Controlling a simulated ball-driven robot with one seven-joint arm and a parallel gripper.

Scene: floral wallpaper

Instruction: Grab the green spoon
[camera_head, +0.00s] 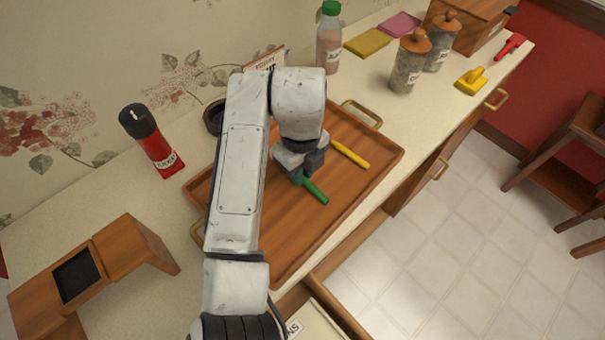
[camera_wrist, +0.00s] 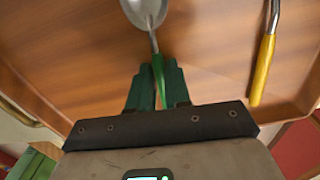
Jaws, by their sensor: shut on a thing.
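The green spoon (camera_head: 314,190) has a green handle that sticks out from under my gripper (camera_head: 299,177) over the wooden tray (camera_head: 340,203). In the wrist view the spoon (camera_wrist: 154,45) shows its metal bowl at the top and its green handle running down between the fingers. My gripper (camera_wrist: 157,85) is shut on the green handle. I cannot tell whether the spoon touches the tray. A yellow-handled utensil (camera_head: 350,154) lies on the tray to the right of my gripper, apart from it; it also shows in the wrist view (camera_wrist: 263,68).
A red bottle with a black cap (camera_head: 152,141) stands left of the tray. A green-capped bottle (camera_head: 329,40) and jars with wooden lids (camera_head: 408,65) stand behind it. A wooden stand (camera_head: 97,262) is at the lower left. An open drawer (camera_head: 335,310) is below the counter.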

